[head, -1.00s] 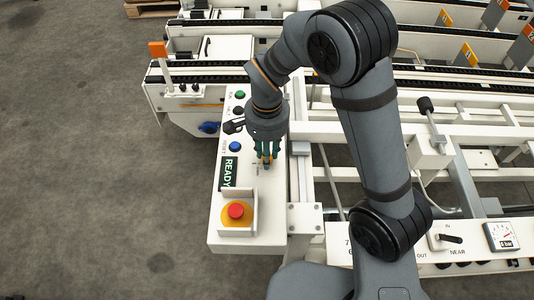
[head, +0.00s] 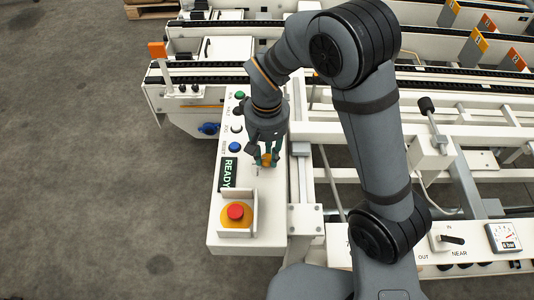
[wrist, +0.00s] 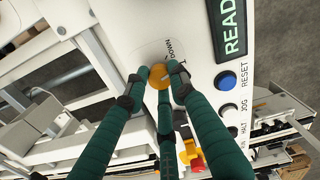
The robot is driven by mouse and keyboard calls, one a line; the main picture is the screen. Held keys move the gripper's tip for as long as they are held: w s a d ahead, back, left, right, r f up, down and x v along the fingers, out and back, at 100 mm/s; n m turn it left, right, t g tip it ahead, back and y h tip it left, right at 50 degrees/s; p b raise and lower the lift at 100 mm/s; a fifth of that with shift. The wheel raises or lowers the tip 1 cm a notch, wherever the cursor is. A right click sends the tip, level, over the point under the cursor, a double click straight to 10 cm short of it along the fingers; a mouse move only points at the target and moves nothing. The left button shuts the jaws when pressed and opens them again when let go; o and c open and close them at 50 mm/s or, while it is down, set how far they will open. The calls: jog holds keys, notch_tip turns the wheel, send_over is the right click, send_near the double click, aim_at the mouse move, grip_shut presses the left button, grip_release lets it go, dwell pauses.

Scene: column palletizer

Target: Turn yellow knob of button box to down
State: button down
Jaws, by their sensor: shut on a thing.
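The white button box (head: 222,222) lies at the left centre in the head view. My gripper (head: 266,158), with green fingers, is over its right side, beside the READY display. In the wrist view the yellow knob (wrist: 157,76) sits between my fingertips, which are shut on it from both sides. A third finger covers its lower part. A DOWN label (wrist: 177,49) is printed beside the knob. The fingers hide much of the knob, so its exact pointing direction is unclear.
A red emergency stop (head: 236,211) in a raised guard stands at the box's near end. A blue RESET button (wrist: 225,80) and several other buttons line the box. White machine rails (head: 345,172) and a black-tipped lever (head: 426,104) are to the right.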

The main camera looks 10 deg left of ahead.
aim_at(266, 158)
jog(key=n, duration=0.5)
jog(key=shift+w+a+r+n, duration=0.1)
jog(key=shift+n, duration=0.3)
dwell(0.4)
jog(key=c, duration=1.5)
grip_release()
jog(key=shift+o, duration=0.2)
notch_tip(266, 158, up, 12)
